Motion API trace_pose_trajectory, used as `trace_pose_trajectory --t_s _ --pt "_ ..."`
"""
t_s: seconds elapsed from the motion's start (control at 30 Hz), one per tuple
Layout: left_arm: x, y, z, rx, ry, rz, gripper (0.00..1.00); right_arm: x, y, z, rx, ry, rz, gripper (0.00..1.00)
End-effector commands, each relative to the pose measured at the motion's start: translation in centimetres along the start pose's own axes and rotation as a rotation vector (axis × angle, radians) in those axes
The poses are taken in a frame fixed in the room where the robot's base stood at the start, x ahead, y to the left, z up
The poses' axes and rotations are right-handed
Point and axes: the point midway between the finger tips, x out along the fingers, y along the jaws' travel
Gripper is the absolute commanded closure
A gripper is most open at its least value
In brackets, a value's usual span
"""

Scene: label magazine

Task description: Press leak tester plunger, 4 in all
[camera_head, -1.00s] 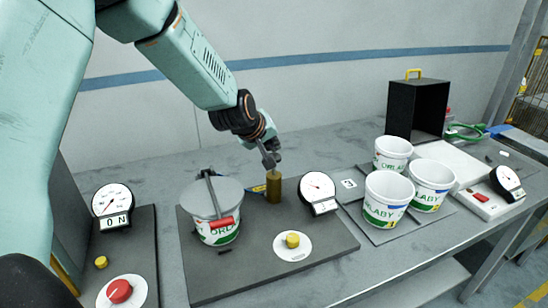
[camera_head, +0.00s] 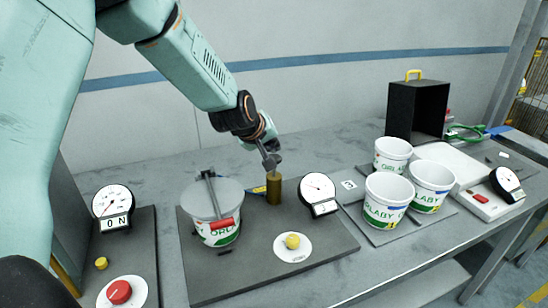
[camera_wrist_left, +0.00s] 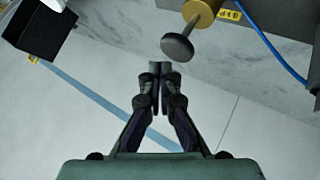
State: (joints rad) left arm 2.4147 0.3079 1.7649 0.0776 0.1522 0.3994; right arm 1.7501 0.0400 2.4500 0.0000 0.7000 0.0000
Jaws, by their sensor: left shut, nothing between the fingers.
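The leak tester's plunger is a brass-coloured cylinder (camera_head: 273,188) with a grey disc knob on top, standing at the back of a dark plate. In the left wrist view the cylinder (camera_wrist_left: 199,9) and its knob (camera_wrist_left: 177,47) show at the top, with a bare stem between them. My left gripper (camera_head: 268,150) is shut and empty. It is just above the knob in the head view; in the wrist view its fingertips (camera_wrist_left: 160,68) show close to the knob, and contact cannot be told. A gauge (camera_head: 317,190) with a small display stands right of the plunger. My right gripper is not in view.
A lidded white tub (camera_head: 215,232) under a clamp bar and a yellow button (camera_head: 292,241) share the dark plate. A second gauge (camera_head: 113,203) and a red knob (camera_head: 119,292) are at left. White tubs (camera_head: 389,192) and a black box (camera_head: 418,108) stand at right.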

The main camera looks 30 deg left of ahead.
Motion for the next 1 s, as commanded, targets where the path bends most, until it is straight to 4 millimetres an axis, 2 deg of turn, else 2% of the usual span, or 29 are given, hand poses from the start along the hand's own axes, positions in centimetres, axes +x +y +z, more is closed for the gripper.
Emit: trace_pose_trajectory --t_s 0.3,1.0 --pt "0.7 -0.5 0.5 0.0 0.0 0.0 1.0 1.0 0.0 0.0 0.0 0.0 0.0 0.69" --pt "0.9 -0.6 0.6 0.0 0.0 0.0 1.0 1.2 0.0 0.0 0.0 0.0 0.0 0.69"
